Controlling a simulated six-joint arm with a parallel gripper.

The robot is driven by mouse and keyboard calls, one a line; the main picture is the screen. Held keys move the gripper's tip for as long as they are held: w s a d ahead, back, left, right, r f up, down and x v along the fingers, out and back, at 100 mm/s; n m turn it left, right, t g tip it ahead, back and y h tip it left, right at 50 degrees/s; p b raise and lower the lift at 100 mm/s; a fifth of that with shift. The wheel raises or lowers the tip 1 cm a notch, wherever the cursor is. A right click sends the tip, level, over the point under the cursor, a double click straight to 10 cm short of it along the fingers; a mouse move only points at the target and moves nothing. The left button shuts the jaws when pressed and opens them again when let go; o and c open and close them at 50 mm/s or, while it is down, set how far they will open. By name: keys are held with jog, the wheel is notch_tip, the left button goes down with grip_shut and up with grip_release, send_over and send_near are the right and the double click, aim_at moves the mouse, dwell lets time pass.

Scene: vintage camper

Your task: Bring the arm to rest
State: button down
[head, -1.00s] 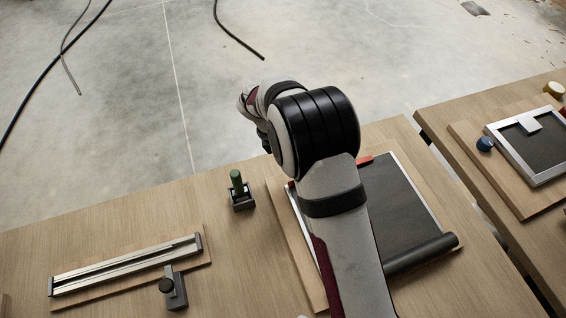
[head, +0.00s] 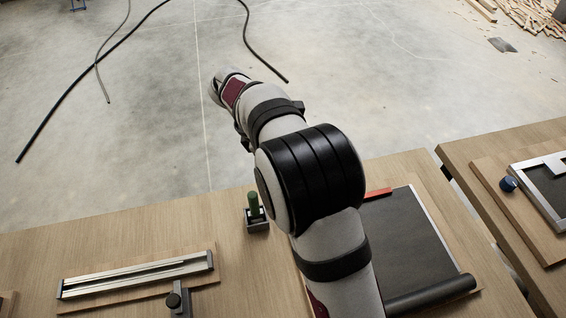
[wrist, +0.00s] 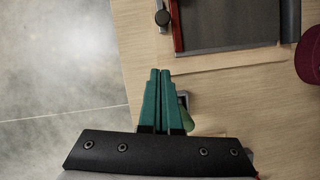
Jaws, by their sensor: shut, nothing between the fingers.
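My gripper (wrist: 160,74) shows in the wrist view with two teal fingers pressed together, shut and empty. It is above the wooden table (wrist: 230,95), near the table's edge with the concrete floor. In the head view my arm reaches toward the upper left, out past the table's far edge; the fingers are hidden there. A green peg in a dark holder (head: 254,207) stands on the table, left of my arm. In the wrist view a green piece (wrist: 183,103) shows partly behind the fingers; I cannot tell whether they touch.
A metal rail (head: 135,275) on a board lies at the left, with a dark knobbed block (head: 176,300) beside it. A dark panel (head: 405,240) with a black roller (head: 430,294) lies right of my arm. Cables (head: 75,95) lie on the floor.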

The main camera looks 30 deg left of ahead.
dwell(0.3)
jog(key=s+d+r+m+g+y, duration=0.1)
jog(key=s+d+r+m, duration=0.15)
jog(key=d+m, duration=0.35)
jog(key=s+d+r+m+g+y, duration=0.15)
jog(key=d+r+m, duration=0.25)
jog(key=d, duration=0.5)
jog(key=s+d+r+m+g, duration=0.1)
jog(key=s+d+r+m, duration=0.15)
jog(key=d+m, duration=0.4)
jog(key=s+d+f+m+y, duration=0.1)
jog(key=s+d+m, duration=0.2)
jog(key=s+m, duration=0.3)
jog(key=s+d+f+m+y, duration=0.1)
jog(key=s+d+m+y, duration=0.1)
jog(key=s+d+m, duration=0.2)
jog(key=s+m+t, duration=0.1)
jog(key=s+m, duration=0.2)
jog(key=s, duration=0.1)
jog(key=shift+d, duration=0.15)
